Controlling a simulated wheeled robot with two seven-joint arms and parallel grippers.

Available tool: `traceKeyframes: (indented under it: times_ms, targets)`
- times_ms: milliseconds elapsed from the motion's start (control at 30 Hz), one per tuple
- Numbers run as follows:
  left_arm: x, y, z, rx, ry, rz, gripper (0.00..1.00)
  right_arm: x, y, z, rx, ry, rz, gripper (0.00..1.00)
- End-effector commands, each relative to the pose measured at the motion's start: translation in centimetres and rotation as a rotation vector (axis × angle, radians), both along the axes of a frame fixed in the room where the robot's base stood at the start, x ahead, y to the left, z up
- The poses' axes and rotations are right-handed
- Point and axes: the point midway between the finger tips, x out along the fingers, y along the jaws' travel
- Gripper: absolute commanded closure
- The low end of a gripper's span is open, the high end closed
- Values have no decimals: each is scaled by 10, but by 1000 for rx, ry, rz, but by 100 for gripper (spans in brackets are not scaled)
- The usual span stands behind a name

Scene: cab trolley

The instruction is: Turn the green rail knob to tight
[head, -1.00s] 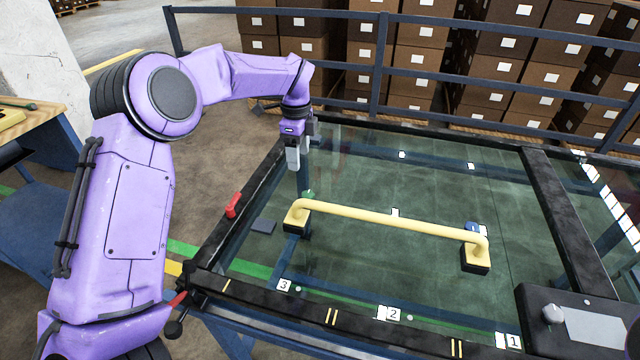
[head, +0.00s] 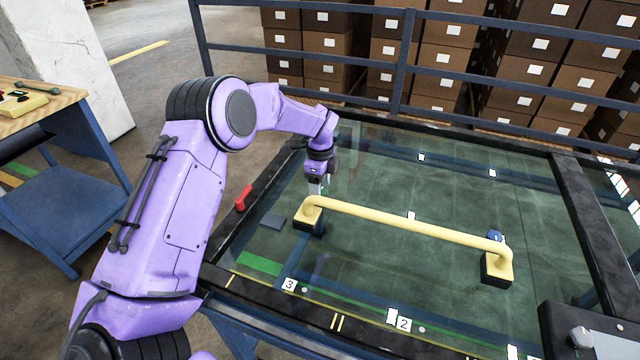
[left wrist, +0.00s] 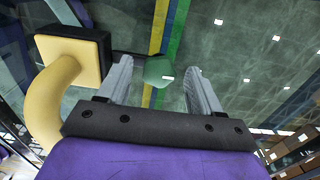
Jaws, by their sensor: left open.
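The green knob (left wrist: 158,71) shows in the left wrist view between my two finger tips, with a small white mark on its right side. I cannot make it out in the head view, where my gripper covers that spot. My left gripper (head: 316,187) is open, pointing down beside the near-left end of the yellow rail (head: 405,229). Its fingers stand on either side of the knob in the left wrist view, with gaps; I cannot tell how far the knob lies below the tips. The rail's black end block (left wrist: 103,52) is left of the fingers. My right gripper is not in view.
The rail stands on a glass panel (head: 400,180) in a dark frame. A blue knob (head: 495,237) is by the rail's right end. Numbered labels (head: 404,324) line the front.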

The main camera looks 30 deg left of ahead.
Motion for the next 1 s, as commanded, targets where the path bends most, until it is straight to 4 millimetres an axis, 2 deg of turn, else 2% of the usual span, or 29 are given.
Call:
traceKeyframes:
  times_ms: [233, 400, 767, 1000]
  targets:
    - [0, 0, -2, 0, -1, 0, 35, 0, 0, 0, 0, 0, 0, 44]
    - [0, 0, -1, 0, -1, 0, 90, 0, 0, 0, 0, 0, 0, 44]
    - [0, 0, -2, 0, -1, -40, 91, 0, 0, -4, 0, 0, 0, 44]
    - [1, 0, -4, -2, -4, -182, 91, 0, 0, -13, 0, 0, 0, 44]
